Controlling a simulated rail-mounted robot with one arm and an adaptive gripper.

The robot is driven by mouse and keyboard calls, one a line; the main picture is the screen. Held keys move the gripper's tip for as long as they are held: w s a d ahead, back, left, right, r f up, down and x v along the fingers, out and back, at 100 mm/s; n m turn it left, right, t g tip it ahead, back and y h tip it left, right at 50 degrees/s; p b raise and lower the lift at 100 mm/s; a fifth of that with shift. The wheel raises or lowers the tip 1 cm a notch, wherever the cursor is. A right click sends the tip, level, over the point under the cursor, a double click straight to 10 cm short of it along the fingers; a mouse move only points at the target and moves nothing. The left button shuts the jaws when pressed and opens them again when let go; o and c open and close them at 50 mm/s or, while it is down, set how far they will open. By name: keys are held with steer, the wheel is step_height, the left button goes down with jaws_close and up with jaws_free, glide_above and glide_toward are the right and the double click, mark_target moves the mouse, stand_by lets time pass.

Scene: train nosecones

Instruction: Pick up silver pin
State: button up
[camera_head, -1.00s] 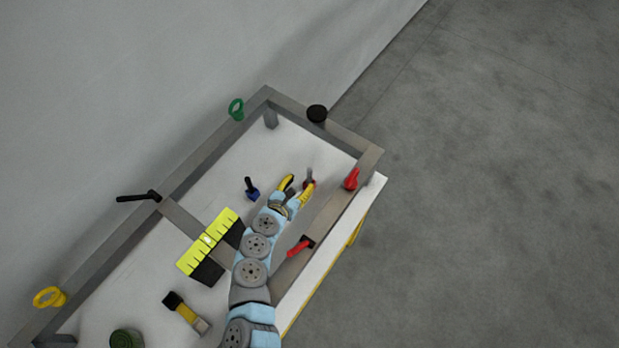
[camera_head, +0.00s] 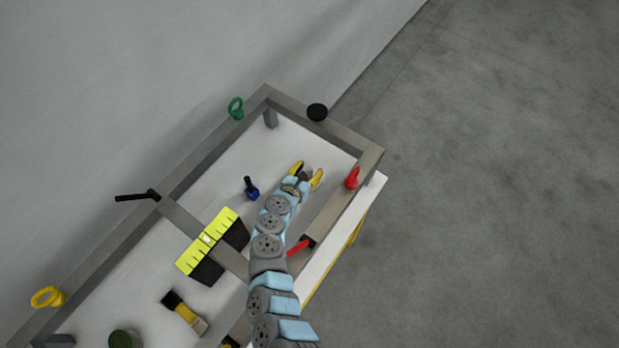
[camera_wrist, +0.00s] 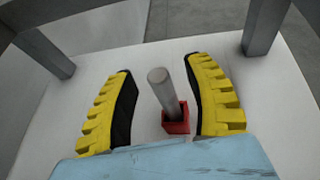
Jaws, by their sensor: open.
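The silver pin (camera_wrist: 163,88) is a grey cylinder standing out of a small red base (camera_wrist: 176,120) on the white table top in the wrist view. My gripper (camera_wrist: 160,90) is open, with its yellow and black fingers on either side of the pin. A gap shows between the pin and each finger; the right finger looks nearer. In the head view my gripper (camera_head: 309,172) is over the upper right part of the table, and it largely hides the pin there.
A grey metal frame (camera_head: 203,142) surrounds the white table (camera_head: 213,180). A red clamp (camera_head: 352,178) and a black knob (camera_head: 317,112) sit on its rim near my gripper. A blue-based pin (camera_head: 251,188), a yellow ruler-like block (camera_head: 207,241) and a brush (camera_head: 184,313) lie to the left.

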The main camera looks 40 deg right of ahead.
jaws_close()
stand_by(0.4)
